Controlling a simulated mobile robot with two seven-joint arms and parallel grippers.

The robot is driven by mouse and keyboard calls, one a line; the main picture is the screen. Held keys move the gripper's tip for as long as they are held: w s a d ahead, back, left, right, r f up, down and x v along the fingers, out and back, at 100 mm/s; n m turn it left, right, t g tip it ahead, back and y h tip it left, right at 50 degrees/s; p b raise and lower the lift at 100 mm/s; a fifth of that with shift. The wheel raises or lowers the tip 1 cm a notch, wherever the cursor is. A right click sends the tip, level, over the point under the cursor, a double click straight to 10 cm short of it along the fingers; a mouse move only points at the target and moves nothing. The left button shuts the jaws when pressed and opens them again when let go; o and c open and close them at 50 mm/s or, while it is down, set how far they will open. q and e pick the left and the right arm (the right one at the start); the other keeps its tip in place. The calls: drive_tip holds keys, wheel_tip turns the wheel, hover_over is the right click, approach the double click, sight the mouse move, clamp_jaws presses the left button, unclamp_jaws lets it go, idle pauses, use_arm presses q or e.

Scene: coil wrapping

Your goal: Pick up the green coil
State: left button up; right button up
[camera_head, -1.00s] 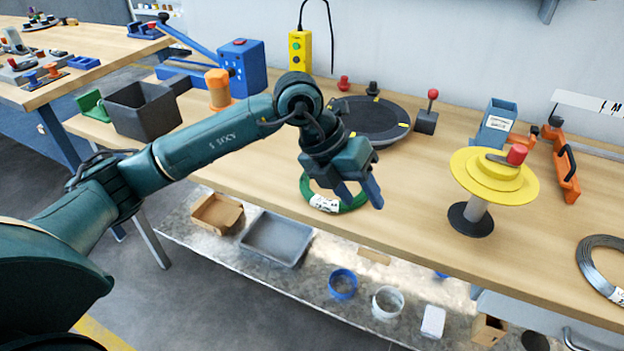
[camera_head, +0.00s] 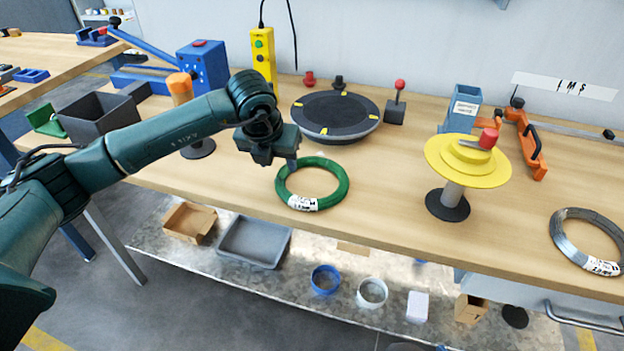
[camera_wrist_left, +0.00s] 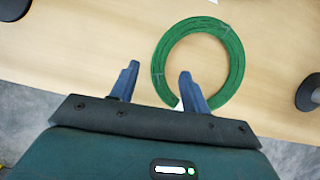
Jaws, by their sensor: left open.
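The green coil (camera_head: 342,186) lies flat on the wooden workbench, with a white label on its front edge. It also shows in the left wrist view (camera_wrist_left: 237,62), right of centre. My left gripper (camera_head: 284,158) is at the coil's back left edge and is open. In the left wrist view its two blue fingers (camera_wrist_left: 157,86) are apart with nothing held between them. The right-hand finger overlaps the coil's near rim in that view; I cannot tell whether it touches. My right gripper is not in view.
A round black turntable (camera_head: 336,117) stands behind the coil. A yellow disc stand (camera_head: 468,163) is to the right, with a grey wire coil (camera_head: 560,233) further right. A dark grey bin (camera_head: 97,120) is at the left. The bench between coil and yellow stand is clear.

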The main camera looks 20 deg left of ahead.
sight(281, 173)
use_arm(q)
drive_tip(key=x, duration=0.4)
drive_tip(key=shift+s+f, duration=0.1)
drive_tip(key=shift+f, duration=0.1)
drive_tip(key=shift+c, duration=0.4)
clamp_jaws()
drive_tip(key=shift+r, duration=0.15)
